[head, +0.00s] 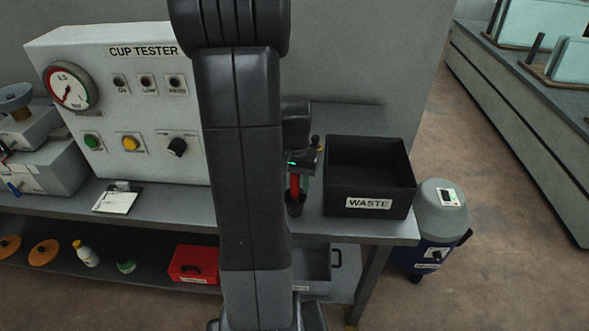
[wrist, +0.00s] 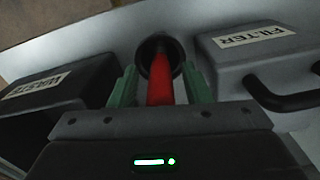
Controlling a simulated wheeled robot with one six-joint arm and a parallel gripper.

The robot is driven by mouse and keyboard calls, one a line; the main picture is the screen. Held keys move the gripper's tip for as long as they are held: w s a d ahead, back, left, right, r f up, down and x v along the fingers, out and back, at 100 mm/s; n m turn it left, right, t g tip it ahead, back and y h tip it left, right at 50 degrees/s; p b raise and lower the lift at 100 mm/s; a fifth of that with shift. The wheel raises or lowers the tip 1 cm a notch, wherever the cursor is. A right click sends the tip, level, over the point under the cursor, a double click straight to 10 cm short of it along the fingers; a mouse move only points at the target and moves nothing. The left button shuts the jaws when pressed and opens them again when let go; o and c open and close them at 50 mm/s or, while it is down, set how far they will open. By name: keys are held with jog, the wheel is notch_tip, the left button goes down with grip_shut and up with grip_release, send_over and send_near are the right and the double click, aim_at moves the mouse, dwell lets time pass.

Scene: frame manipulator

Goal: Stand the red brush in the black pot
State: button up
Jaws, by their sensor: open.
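The red brush (head: 295,187) stands about upright in the small black pot (head: 295,208) on the bench. In the wrist view the red brush (wrist: 160,84) runs away from me into the round dark mouth of the pot (wrist: 146,48). My gripper (head: 299,176) is at the brush's upper part, above the pot. In the wrist view the green fingers of my gripper (wrist: 160,76) are open, one on each side of the brush. Gaps show between brush and fingers. The brush's lower end is hidden inside the pot.
A black waste bin (head: 370,205) stands just right of the pot. The cup tester (head: 110,110) stands to the left, with a white card (head: 117,200) in front. A grey filter box (wrist: 240,65) is right in the wrist view. My arm blocks the bench's middle.

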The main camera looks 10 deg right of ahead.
notch_tip(320, 180, up, 12)
dwell(0.4)
notch_tip(320, 180, down, 12)
jog(key=shift+f, duration=0.1)
jog(key=shift+r, duration=1.9)
jog(key=shift+f, duration=0.15)
